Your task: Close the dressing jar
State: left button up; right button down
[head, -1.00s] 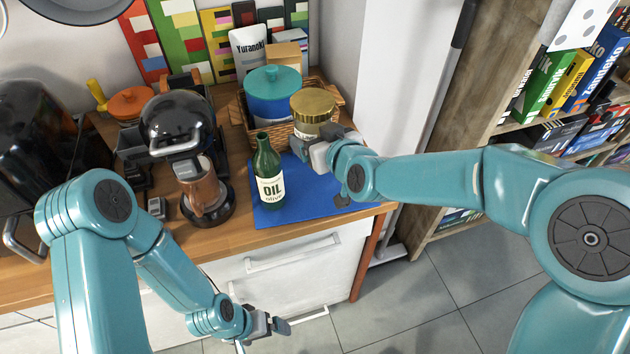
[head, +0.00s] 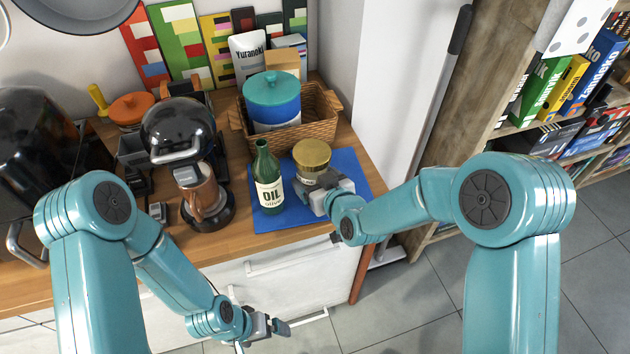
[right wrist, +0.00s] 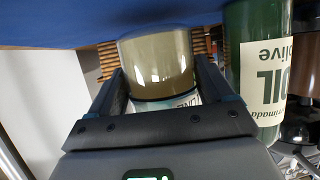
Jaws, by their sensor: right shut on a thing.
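A jar with a gold lid (head: 312,153) and a pale label stands upright over the blue mat (head: 352,166), to the right of the green oil bottle (head: 268,180). I take it for the dressing jar. My right gripper (head: 322,193) is shut on its body from the front right. In the right wrist view the jar (right wrist: 158,62) sits between the two fingers, with part of its label showing. I cannot tell whether its base touches the mat. The lid appears seated on top. My left gripper (head: 268,327) is low in front of the drawers, away from everything; its jaws are unclear.
A wicker basket (head: 318,104) behind the mat holds a blue pot with a teal lid (head: 272,98). A coffee machine (head: 186,130) with a brown jug (head: 200,192) stands left of the bottle. The mat's right part is clear, near the counter edge.

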jog(key=shift+w+f, duration=0.1)
jog(key=shift+f, duration=0.55)
jog(key=shift+r, duration=0.1)
jog(key=shift+f, duration=0.2)
grip_release()
jog(key=shift+s, duration=0.2)
